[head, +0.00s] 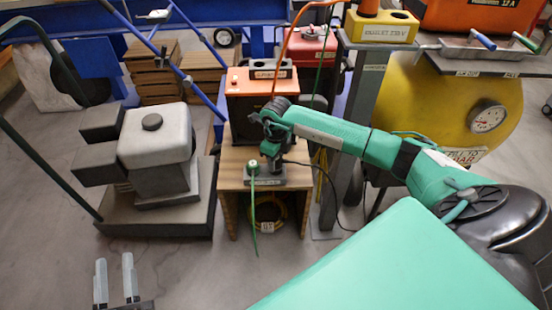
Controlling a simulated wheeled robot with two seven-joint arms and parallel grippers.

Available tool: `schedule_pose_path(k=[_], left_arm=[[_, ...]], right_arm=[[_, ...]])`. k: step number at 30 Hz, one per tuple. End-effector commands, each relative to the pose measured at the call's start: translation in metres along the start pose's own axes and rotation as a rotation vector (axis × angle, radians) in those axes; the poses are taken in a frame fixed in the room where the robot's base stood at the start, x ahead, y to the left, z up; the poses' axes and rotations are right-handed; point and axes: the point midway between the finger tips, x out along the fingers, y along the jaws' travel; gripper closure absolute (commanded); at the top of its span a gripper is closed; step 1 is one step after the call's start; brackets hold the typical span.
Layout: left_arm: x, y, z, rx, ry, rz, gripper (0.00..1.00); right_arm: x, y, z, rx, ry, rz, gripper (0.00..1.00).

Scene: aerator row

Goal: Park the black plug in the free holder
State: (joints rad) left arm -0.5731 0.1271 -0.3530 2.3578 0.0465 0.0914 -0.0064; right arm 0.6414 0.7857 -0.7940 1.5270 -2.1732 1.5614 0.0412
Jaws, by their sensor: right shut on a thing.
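My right gripper (271,148) is above the small wooden stand, pointing down. It is shut on the black plug, which is mostly hidden by the gripper; a black cable (322,170) runs from there to the right and down. Below it, a grey holder block (264,182) lies on the stand's top. A green plug (253,167) stands at the holder's left part, with a green cable hanging over the front. The holder's right part is under the gripper; I cannot tell whether the black plug touches it. My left gripper (115,281) is open and empty at the bottom left.
An orange box (262,82) stands behind the wooden stand (232,180). A yellow outlet block (382,27) tops a grey post on the right. A grey machine (155,140) on a dark base stands left. A coiled yellow cable (268,210) lies in the stand. Floor at front left is clear.

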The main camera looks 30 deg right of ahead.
Motion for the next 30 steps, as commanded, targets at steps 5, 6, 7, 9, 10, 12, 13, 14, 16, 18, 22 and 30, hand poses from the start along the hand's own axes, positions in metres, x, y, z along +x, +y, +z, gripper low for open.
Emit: schedule_pose_path(k=[5,6,7,9,10,12,13,14,16,18,22,30], left_arm=[[-0.001,-0.001,0.004,0.000,0.000,0.000,0.64],[-0.001,-0.001,0.004,0.000,0.000,0.000,0.64],[-0.001,-0.001,0.004,0.000,0.000,0.000,0.64],[-0.002,-0.001,0.005,0.000,0.000,0.000,0.64],[-0.002,-0.001,0.006,0.000,0.000,0.000,0.64],[-0.002,-0.001,0.007,0.000,0.000,0.000,0.64],[-0.002,-0.001,0.007,0.000,0.000,0.000,0.64],[-0.002,-0.001,0.008,0.000,0.000,0.000,0.64],[-0.003,-0.001,0.009,0.000,0.000,0.000,0.64],[-0.003,-0.001,0.010,0.000,0.000,0.000,0.64],[-0.004,-0.002,0.012,0.000,0.000,0.000,0.64],[-0.005,-0.002,0.015,0.000,0.000,0.000,0.64]], right_arm=[[0.005,0.000,0.000,0.000,0.000,0.000,0.86],[0.006,0.000,0.000,0.000,0.000,0.000,0.86],[0.007,0.000,0.000,0.000,0.000,0.000,0.86],[0.009,0.000,0.000,0.000,0.001,0.000,0.86],[0.010,0.000,0.000,0.000,0.001,0.000,0.86],[0.011,0.000,0.000,0.000,0.001,0.000,0.86],[0.012,0.000,0.000,0.000,0.001,0.000,0.86],[0.013,0.000,0.000,0.000,0.001,0.000,0.86],[0.015,0.000,0.000,0.000,0.001,0.000,0.86],[0.016,0.000,0.000,0.000,0.000,0.000,0.86],[0.020,0.000,0.000,0.000,0.000,0.000,0.86],[0.026,0.000,0.000,0.000,-0.001,0.000,0.86]])
